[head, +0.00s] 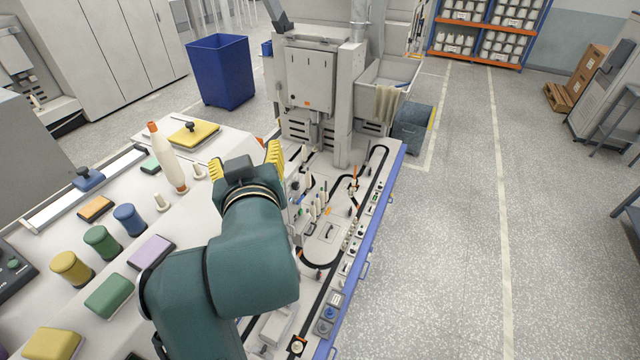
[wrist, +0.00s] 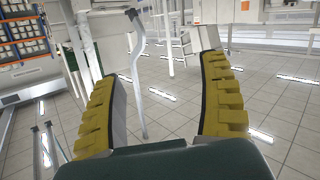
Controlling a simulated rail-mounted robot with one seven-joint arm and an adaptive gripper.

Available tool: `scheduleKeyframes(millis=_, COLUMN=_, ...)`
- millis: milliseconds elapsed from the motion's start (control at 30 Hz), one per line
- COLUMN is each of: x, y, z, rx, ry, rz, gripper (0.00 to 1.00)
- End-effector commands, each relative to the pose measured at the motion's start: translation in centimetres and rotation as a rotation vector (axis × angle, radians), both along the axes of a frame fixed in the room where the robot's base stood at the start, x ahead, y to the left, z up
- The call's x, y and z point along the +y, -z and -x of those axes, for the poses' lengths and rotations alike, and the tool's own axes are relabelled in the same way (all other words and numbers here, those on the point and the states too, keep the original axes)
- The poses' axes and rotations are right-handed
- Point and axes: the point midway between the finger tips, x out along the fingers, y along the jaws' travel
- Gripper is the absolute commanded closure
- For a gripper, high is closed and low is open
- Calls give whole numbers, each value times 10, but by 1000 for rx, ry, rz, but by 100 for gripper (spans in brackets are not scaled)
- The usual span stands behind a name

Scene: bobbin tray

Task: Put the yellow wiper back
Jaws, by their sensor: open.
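The yellow wiper (head: 194,132) is a flat yellow pad with a dark knob on top. It lies at the far end of the pale worktop in the head view. My gripper (head: 245,160) is open and empty, with its yellow ribbed fingers spread, to the right of the wiper and nearer the camera. The wrist view shows the open fingers of my gripper (wrist: 162,68) with only the room beyond them. The wiper does not show in the wrist view.
A blue wiper (head: 88,179) lies at a rail on the left. Coloured cylinders and pads, including a purple pad (head: 151,252), fill the near worktop. A machine (head: 312,75) stands behind right.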

Motion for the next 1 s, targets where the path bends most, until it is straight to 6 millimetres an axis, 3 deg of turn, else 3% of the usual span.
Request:
scheduleKeyframes(millis=33, x=-44, y=-15, z=23, rx=-98, ry=67, rz=-53, gripper=24)
scheduleKeyframes(millis=100, x=-93, y=-40, z=64, rx=-240, ry=142, rz=-122, gripper=24)
scheduleKeyframes(millis=200, x=-141, y=-69, z=123, rx=-409, ry=215, rz=-189, gripper=24)
scheduleKeyframes(millis=300, x=-164, y=-87, z=162, rx=-510, ry=250, rz=-223, gripper=24)
scheduleKeyframes(millis=433, x=-171, y=-94, z=178, rx=-549, ry=261, rz=-234, gripper=24)
scheduleKeyframes(millis=1000, x=-170, y=-94, z=177, rx=-546, ry=259, rz=-233, gripper=24)
